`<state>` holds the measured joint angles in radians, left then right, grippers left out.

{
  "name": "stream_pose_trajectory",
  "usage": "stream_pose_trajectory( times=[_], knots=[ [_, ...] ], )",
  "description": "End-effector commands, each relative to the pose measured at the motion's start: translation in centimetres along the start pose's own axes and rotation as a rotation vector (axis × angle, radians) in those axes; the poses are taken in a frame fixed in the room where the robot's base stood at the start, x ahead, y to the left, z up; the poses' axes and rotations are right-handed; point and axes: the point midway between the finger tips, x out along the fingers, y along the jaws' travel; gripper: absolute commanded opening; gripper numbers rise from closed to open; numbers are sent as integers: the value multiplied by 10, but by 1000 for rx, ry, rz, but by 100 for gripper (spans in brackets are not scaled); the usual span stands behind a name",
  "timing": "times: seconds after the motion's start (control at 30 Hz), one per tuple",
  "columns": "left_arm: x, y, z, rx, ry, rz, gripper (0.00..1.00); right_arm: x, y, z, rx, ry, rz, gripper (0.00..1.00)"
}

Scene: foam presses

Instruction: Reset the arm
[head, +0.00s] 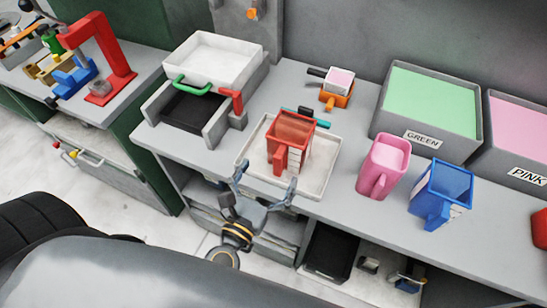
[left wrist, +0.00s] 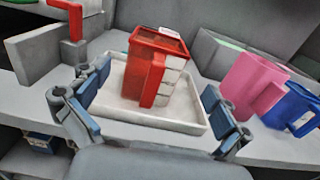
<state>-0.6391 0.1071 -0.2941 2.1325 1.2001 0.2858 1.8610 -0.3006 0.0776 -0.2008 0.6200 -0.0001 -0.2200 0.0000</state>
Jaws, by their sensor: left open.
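My left gripper (head: 264,187) is open and empty in front of the bench edge, near the white tray (head: 318,185). In the left wrist view its two fingers (left wrist: 150,118) stand wide apart, on either side of the tray. A red pitcher (head: 291,135) with a handle toward me stands upright on the tray. The red pitcher also shows in the left wrist view (left wrist: 145,68), beyond the fingers and apart from them. My right gripper is not in view.
A pink pitcher (head: 384,165) and a blue pitcher (head: 441,191) stand right of the tray. Behind them are the GREEN bin (head: 422,139) and PINK bin (head: 526,178). A press with a green handle (head: 193,84) stands left. A small orange-based item (head: 336,95) sits behind the tray.

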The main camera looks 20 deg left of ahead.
Motion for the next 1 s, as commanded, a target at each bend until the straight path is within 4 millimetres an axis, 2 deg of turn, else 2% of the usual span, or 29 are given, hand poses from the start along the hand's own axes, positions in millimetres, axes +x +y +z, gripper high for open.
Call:
stream_pose_trajectory(
  times=[0.23,0.37,0.47,0.53,0.6,0.7,0.83,0.9,1.0],
  knots=[
    [0,-1,0,7,-1,-4,100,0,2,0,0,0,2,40],
    [2,-14,6,139,-11,-77,100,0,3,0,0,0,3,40],
    [2,-38,13,398,-35,-209,100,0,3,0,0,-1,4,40],
    [-2,-57,13,645,-58,-328,100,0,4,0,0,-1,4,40],
    [-8,-72,7,913,-83,-451,100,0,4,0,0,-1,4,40],
    [-21,-84,-10,1289,-114,-627,100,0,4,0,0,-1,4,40],
    [-42,-78,-40,1755,-146,-872,100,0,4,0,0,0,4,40],
    [-54,-65,-56,1978,-155,-1014,100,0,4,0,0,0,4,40],
    [-71,-41,-74,2222,-159,-1211,100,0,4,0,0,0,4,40]
  ],
)
